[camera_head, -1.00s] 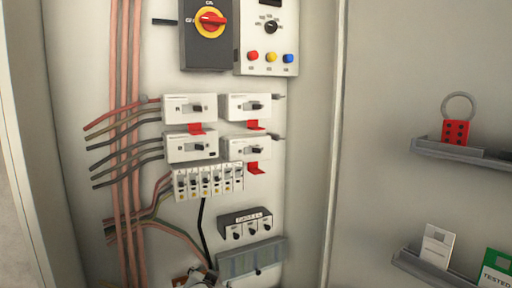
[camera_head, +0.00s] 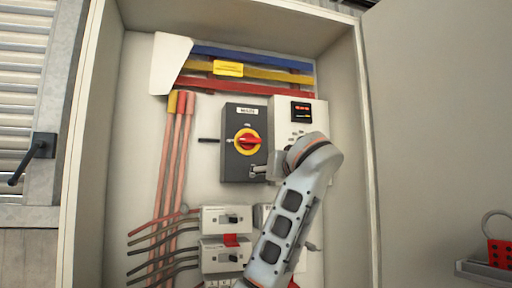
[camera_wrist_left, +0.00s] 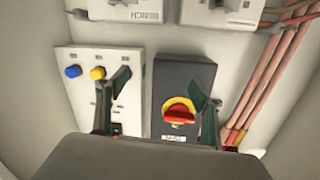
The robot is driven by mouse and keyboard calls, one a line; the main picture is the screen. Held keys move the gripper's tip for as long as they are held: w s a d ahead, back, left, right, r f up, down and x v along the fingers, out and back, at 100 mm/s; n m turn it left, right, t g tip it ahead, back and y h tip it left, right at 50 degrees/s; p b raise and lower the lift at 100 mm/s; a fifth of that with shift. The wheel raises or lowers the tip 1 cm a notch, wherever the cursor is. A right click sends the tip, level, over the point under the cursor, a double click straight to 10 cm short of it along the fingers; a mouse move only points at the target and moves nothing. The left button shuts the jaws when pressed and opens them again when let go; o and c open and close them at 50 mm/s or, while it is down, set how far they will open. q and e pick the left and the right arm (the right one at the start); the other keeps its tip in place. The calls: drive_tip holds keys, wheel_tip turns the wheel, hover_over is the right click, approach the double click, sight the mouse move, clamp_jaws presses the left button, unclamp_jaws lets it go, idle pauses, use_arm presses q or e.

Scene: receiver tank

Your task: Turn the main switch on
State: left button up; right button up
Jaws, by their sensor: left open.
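The main switch is a dark grey box (camera_head: 233,167) with a red handle (camera_head: 249,141) on a yellow ring, labelled MAIN. The handle lies roughly level. In the left wrist view the box (camera_wrist_left: 180,77) appears upside down, with the red handle (camera_wrist_left: 178,117) low in the picture. My left gripper (camera_head: 262,170) is at the box's lower right edge in the head view. In the wrist view its open fingers (camera_wrist_left: 162,84) are spread, one over the white panel and one beside the handle's right end. I cannot tell whether it touches anything. My right gripper is not in view.
A white panel (camera_head: 282,112) with a display and coloured buttons stands right of the switch, partly behind my arm. Breakers (camera_head: 226,219) sit below, and pink cables (camera_head: 176,150) run on the left. Coloured busbars (camera_head: 245,70) cross above. The cabinet side wall (camera_head: 352,160) is at the right.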

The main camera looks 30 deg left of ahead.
sight(251, 138)
use_arm(q)
drive_tip(key=s+r+n+y, duration=0.1)
drive_tip(key=s+r, duration=0.2)
drive_tip(key=r, duration=0.2)
drive_tip(key=s+r+n, duration=0.2)
drive_tip(key=s+r, duration=0.1)
drive_tip(key=r, duration=0.3)
drive_tip(key=shift+g+y, duration=0.3)
drive_tip(key=p+x, duration=0.2)
drive_tip(key=x, duration=0.4)
drive_tip(key=shift+w+a+r, duration=0.15)
drive_tip(key=shift+a, duration=0.25)
drive_tip(key=shift+p+x, duration=0.4)
drive_tip(key=shift+x, duration=0.35)
drive_tip(key=shift+w, duration=0.1)
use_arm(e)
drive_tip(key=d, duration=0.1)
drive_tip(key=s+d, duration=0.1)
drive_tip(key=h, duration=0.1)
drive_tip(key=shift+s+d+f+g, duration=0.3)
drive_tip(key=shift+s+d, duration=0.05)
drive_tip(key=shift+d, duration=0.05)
use_arm(q)
drive_tip(key=shift+d, duration=0.1)
drive_tip(key=c, duration=1.1)
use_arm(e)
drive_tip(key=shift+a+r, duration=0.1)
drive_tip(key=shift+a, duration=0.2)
